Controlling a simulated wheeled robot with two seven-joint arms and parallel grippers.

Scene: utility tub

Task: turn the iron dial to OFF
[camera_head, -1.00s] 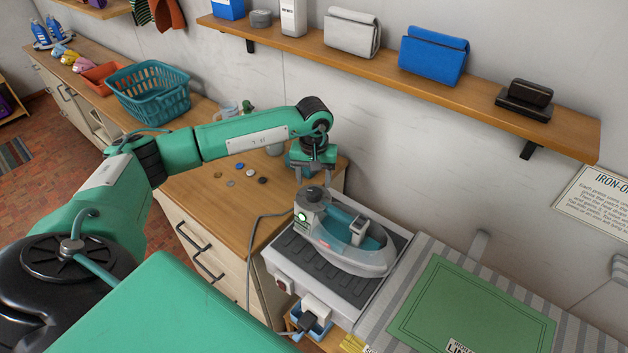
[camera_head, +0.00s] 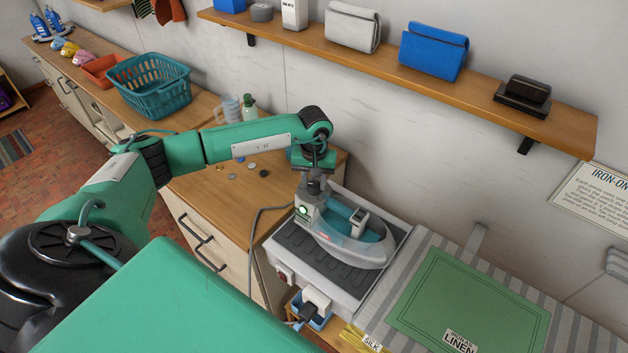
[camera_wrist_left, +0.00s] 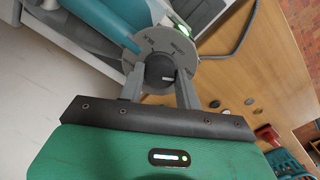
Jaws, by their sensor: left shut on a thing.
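The iron (camera_head: 345,237) rests on its grey stand (camera_head: 330,270), with a green light lit at its heel. My left gripper (camera_head: 314,184) points down over the iron's heel. In the left wrist view, the fingers of my left gripper (camera_wrist_left: 160,88) stand on either side of the dial and are shut on it. The dial is mostly hidden by the gripper in the head view. My right gripper is not in view.
A green cloth (camera_head: 462,305) labelled LINEN lies on the striped board at right. A cord (camera_head: 252,235) hangs left of the stand. A wall shelf (camera_head: 400,75) runs above.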

